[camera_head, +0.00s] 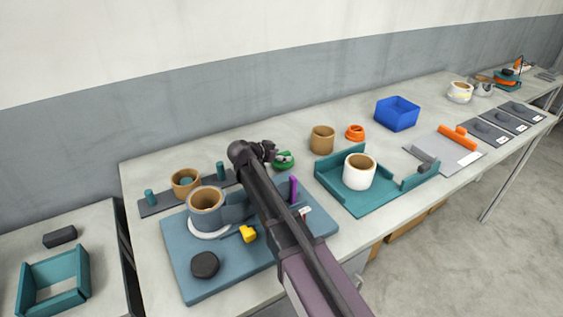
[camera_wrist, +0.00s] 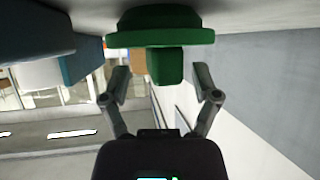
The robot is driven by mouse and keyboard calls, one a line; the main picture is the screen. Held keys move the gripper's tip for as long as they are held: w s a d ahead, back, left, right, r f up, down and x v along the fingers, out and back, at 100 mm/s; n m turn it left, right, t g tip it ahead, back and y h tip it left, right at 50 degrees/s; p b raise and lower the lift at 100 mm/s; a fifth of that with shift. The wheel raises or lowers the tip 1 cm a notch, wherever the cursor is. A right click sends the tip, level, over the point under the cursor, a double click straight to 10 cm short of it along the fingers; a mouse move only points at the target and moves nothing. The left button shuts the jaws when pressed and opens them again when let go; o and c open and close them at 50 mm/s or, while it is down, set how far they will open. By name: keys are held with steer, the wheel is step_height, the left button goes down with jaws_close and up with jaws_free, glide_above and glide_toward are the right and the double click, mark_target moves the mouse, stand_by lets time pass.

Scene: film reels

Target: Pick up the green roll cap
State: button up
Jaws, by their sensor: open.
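The green roll cap (camera_head: 284,160) lies on the grey table, behind the blue board, at the end of my arm. In the wrist view the green roll cap (camera_wrist: 164,40) shows close up as a wide rim with a smaller knob on it. My gripper (camera_wrist: 160,82) is open, with one finger on each side of the knob. A gap shows between the knob and each finger. In the head view my gripper (camera_head: 270,150) is right beside the cap, partly hidden by my arm.
A blue board (camera_head: 190,265) with a grey roll (camera_head: 207,203) and small parts lies in front of the cap. A brown roll (camera_head: 322,138), an orange ring (camera_head: 355,132) and a teal tray (camera_head: 385,204) with a white roll stand to the right. Behind the cap the table is clear.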

mark_target(281, 154)
jaws_close()
stand_by(0.3)
steer(key=shift+r, duration=0.15)
step_height(281, 154, up, 10)
steer(key=p, duration=1)
stand_by(0.6)
steer(key=shift+a, duration=0.1)
stand_by(0.4)
